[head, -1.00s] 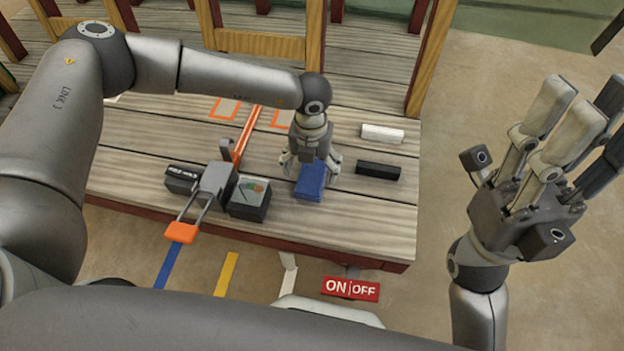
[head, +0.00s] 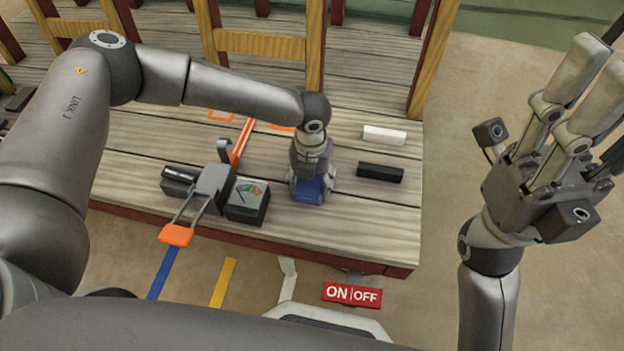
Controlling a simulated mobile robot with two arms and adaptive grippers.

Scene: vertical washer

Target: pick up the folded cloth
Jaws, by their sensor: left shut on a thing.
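The blue folded cloth (head: 308,192) is on the wooden tabletop, right of the middle of the table. My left gripper (head: 309,182) reaches down over it from above and is shut on it. The fingers hide much of the cloth, and I cannot tell whether it touches the table. My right gripper (head: 550,120) is at the right, off the table over the floor. Its fingers point up and are spread apart, with nothing between them.
A white block (head: 384,135) and a black block (head: 380,172) lie right of the cloth. A dark meter box (head: 246,201) and a grey device with an orange handle (head: 176,235) stand to its left. Wooden chair backs (head: 262,45) line the far side.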

